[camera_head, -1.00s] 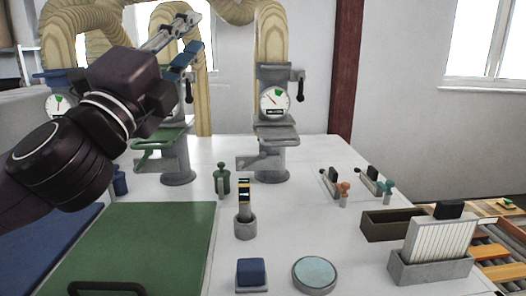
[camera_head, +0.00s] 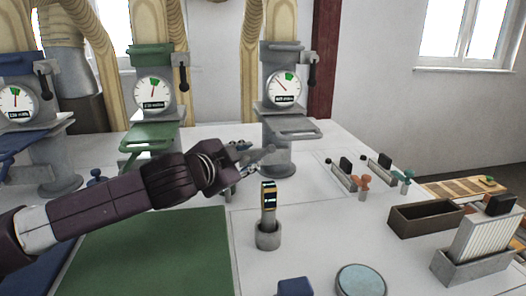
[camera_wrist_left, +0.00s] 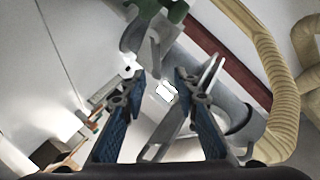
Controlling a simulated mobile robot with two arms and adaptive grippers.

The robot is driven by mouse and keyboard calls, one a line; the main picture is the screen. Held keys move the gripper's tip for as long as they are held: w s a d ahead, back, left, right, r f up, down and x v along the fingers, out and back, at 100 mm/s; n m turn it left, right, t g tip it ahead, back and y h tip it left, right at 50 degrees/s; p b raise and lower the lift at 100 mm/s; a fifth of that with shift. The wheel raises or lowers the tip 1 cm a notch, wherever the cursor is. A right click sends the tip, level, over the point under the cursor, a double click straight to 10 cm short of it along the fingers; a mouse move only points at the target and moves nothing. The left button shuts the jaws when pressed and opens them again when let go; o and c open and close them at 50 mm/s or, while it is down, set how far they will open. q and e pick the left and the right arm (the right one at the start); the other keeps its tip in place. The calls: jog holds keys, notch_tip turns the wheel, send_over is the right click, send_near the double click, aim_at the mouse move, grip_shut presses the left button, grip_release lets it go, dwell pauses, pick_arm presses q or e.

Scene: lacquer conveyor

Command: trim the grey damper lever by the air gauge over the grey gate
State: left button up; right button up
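The grey gate (camera_head: 292,127) stands on the worktop on a grey column. Above it is a round white air gauge (camera_head: 283,89) with a needle pointing up-left and a green sector at the upper right. A grey damper lever (camera_head: 262,154) sticks out left from the column below the gate. My left gripper (camera_head: 243,157) is at the lever's left end; in the wrist view its two blue-padded fingers (camera_wrist_left: 157,90) are spread, with grey metal beyond and between them. I cannot tell whether they touch the lever. My right gripper is not in view.
A black handle (camera_head: 312,74) hangs right of the gauge. The green gate (camera_head: 150,134) with its own gauge stands left. A scanner-like device in a grey cup (camera_head: 268,238) stands just in front of my gripper. The worktop right of the column is clear up to small clamps (camera_head: 343,176).

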aim_at(267, 152)
pick_arm(q)
jog(key=w+d+p, duration=0.2)
jog(key=d, duration=0.1)
jog(key=shift+w+d+f, duration=0.1)
jog(key=shift+w+f, duration=0.1)
jog(key=shift+w, duration=0.2)
jog(key=w, duration=0.1)
jog(key=w+p, duration=0.1)
jog(key=w+f, duration=0.1)
jog(key=shift+d+f, duration=0.1)
jog(key=shift+d, duration=0.2)
jog(key=shift+w+f, duration=0.15)
jog(key=shift+w, duration=0.05)
jog(key=shift+s+d, duration=0.1)
grip_shut()
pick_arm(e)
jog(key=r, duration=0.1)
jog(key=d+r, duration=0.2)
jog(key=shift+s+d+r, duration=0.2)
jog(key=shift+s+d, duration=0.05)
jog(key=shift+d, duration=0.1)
